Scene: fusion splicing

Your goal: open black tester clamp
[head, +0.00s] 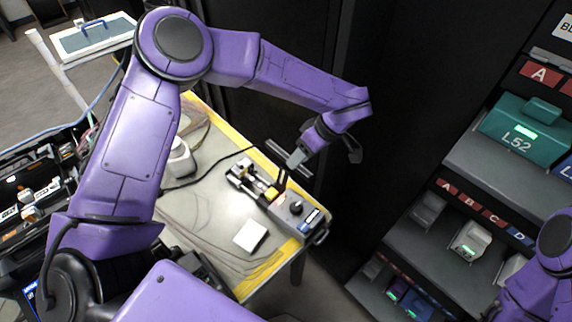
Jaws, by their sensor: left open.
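The tester (290,208) is a small grey box with a black knob and a blue display, on the table's right side. Black and yellow clamp parts (256,185) sit at its left end. My left gripper (287,168) is open, just above and behind the tester, close to a dark upright piece (282,180) that may be the black clamp. I cannot tell whether the gripper touches it or whether the clamp is open or shut. My right arm shows at the lower right edge; its gripper is out of the picture.
The table (185,235) has a yellow border and a mat with fibre loops. A white square (250,236) and a white device (180,163) lie on it. A black cable runs to the tester. A rack with a green L52 unit (524,135) stands at the right.

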